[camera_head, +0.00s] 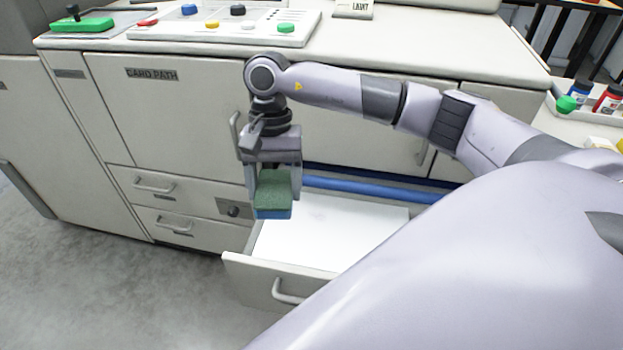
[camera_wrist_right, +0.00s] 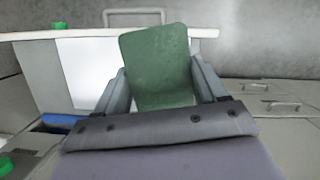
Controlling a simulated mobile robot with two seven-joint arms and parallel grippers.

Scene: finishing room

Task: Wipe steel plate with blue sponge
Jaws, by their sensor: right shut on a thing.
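My right gripper (camera_head: 272,180) is shut on a sponge (camera_head: 273,212) with a green top layer and a blue lower layer. It holds the sponge above the left part of an open drawer. In the right wrist view the sponge's green face (camera_wrist_right: 158,65) shows between the two fingers. A flat white surface (camera_head: 330,228), perhaps the steel plate, lies in the open drawer; whether it is the plate or the drawer bottom I cannot tell. My left gripper is not in view.
The open drawer (camera_head: 245,277) juts out from the machine below a blue roller (camera_head: 370,187). Closed drawers with handles (camera_head: 155,184) are to its left. A control panel (camera_head: 215,30) with coloured buttons is on top. Bottles (camera_head: 608,98) stand in a tray at right. The floor at left is clear.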

